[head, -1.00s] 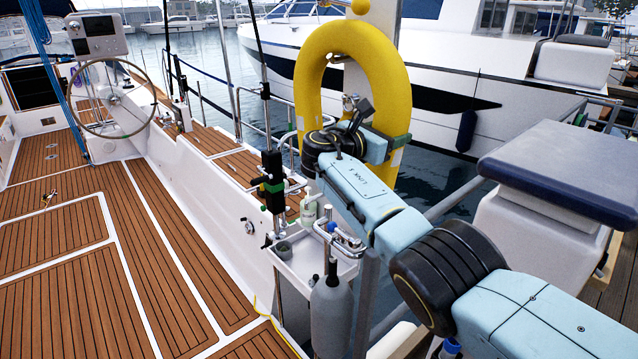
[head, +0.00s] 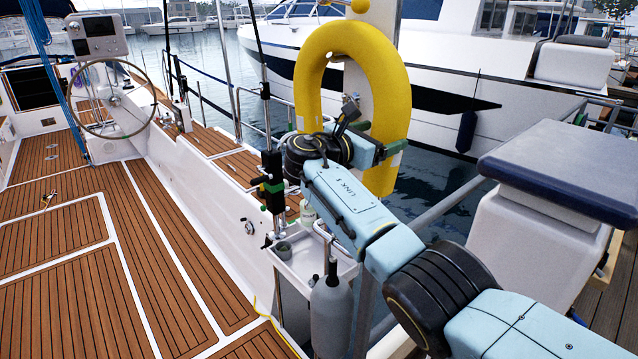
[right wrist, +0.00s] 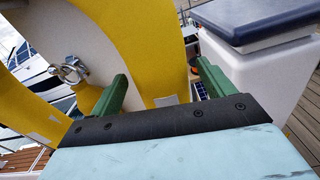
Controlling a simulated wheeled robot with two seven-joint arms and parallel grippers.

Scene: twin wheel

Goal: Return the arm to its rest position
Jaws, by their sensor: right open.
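My right arm comes in from the lower right of the head view and bends up across the white tray stand. Its open right gripper (head: 394,147) is in front of the yellow horseshoe lifebuoy (head: 315,85). In the right wrist view its two green fingers (right wrist: 161,86) stand wide apart with nothing held between them. The yellow lifebuoy (right wrist: 145,40) fills the view behind the fingers; I cannot tell whether they touch it. My left gripper is not in view.
A white box with a blue lid (head: 565,165) is at right.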

